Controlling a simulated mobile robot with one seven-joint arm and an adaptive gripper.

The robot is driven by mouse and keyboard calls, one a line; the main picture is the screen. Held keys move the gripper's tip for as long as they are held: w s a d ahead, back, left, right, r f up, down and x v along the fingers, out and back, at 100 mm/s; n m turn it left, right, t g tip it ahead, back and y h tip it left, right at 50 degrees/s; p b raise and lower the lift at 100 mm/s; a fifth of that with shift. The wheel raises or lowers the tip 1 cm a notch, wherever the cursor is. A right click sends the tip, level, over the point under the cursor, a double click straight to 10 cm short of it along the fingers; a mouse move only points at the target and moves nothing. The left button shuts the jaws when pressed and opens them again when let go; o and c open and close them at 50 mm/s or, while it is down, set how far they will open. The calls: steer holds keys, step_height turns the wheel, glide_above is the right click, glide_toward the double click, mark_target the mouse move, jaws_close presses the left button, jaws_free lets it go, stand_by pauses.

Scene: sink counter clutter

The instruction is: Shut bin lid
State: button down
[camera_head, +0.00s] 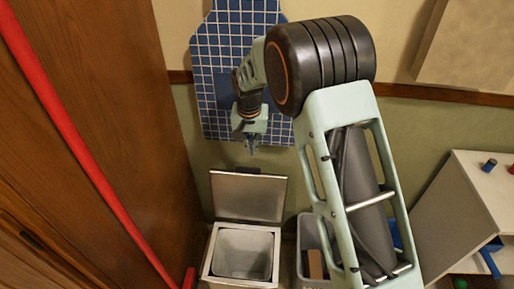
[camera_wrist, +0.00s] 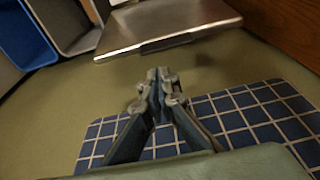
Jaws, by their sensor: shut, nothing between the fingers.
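A square metal bin (camera_head: 243,254) stands on the floor against the wall. Its lid (camera_head: 248,196) is raised and stands upright at the bin's back edge, so the inside shows empty. The lid also shows in the wrist view (camera_wrist: 168,24) at the top, as a shiny metal plate. My gripper (camera_head: 252,148) is above the lid, apart from it, pointing down with its fingers shut and empty. In the wrist view my gripper (camera_wrist: 160,78) has its fingertips together, short of the lid's edge.
A grey open container (camera_head: 308,240) stands right of the bin, partly behind my arm. A brown wooden cabinet (camera_head: 110,130) and a red pole (camera_head: 75,140) are on the left. A blue gridded panel (camera_head: 225,40) hangs on the wall behind my gripper. A white shelf (camera_head: 470,195) stands at right.

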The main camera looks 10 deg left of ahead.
step_height(320, 180, down, 8)
steer(key=w, duration=0.1)
steer(key=shift+w+r, duration=0.15)
steer(key=shift+w, duration=0.15)
